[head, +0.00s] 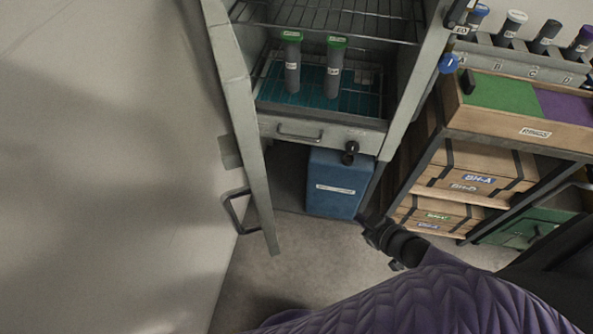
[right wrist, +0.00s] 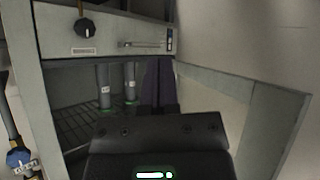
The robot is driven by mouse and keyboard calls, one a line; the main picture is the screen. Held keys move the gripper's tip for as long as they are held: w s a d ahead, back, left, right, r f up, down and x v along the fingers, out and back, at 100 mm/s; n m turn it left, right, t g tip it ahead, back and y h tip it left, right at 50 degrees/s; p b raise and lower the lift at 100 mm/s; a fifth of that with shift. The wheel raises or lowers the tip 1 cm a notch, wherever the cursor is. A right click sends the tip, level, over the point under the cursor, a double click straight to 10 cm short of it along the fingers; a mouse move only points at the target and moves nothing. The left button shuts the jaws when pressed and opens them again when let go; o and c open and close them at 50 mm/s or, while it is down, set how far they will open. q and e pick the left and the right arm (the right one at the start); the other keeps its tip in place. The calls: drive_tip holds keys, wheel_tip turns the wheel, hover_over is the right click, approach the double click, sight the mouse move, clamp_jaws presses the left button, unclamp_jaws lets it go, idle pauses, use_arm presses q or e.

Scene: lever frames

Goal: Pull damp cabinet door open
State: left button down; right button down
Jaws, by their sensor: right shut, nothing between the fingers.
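The grey cabinet door (head: 236,100) stands wide open, swung out to the left of the cabinet (head: 405,85). Its dark bar handle (head: 236,212) is on the lower part. The door also shows at the right in the right wrist view (right wrist: 270,105), where the picture is upside down. My right gripper (head: 370,222) is shut and empty, near the cabinet's lower right front, well apart from the door handle. Its closed fingers show in the right wrist view (right wrist: 157,85). My left gripper is not in view.
Two green-capped tubes (head: 291,65) (head: 335,70) stand inside on a teal mat (head: 310,98). Below are a drawer front (head: 340,137) and a blue box (head: 336,183). A wooden shelf unit (head: 470,150) with cases stands close on the right. Floor in front is clear.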

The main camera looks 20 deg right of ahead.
drive_tip(key=w+r+n+t+y+b, duration=0.15)
drive_tip(key=w+r+n+y, duration=0.25)
drive_tip(key=w+r+y, duration=0.5)
drive_tip(key=s+a+r+n+g+y+b, duration=0.1)
drive_tip(key=s+a+r+n+g+y, duration=0.2)
drive_tip(key=s+r+g, duration=0.4)
drive_tip(key=s+a+r+n+g+y+b, duration=0.1)
drive_tip(key=s+a+r+n+g+y, duration=0.1)
drive_tip(key=r+n+g+y, duration=0.5)
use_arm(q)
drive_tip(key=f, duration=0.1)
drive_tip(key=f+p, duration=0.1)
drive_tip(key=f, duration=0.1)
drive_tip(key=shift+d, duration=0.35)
use_arm(e)
drive_tip(key=a+r+m+t+h, duration=0.1)
drive_tip(key=a+t+h, duration=0.1)
drive_tip(key=a, duration=1.1)
drive_tip(key=shift+w+r+t+h, duration=0.35)
drive_tip(key=shift+w+r+h, duration=0.1)
drive_tip(key=shift+h, duration=0.25)
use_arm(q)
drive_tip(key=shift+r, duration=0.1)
use_arm(e)
drive_tip(key=shift+a, duration=0.1)
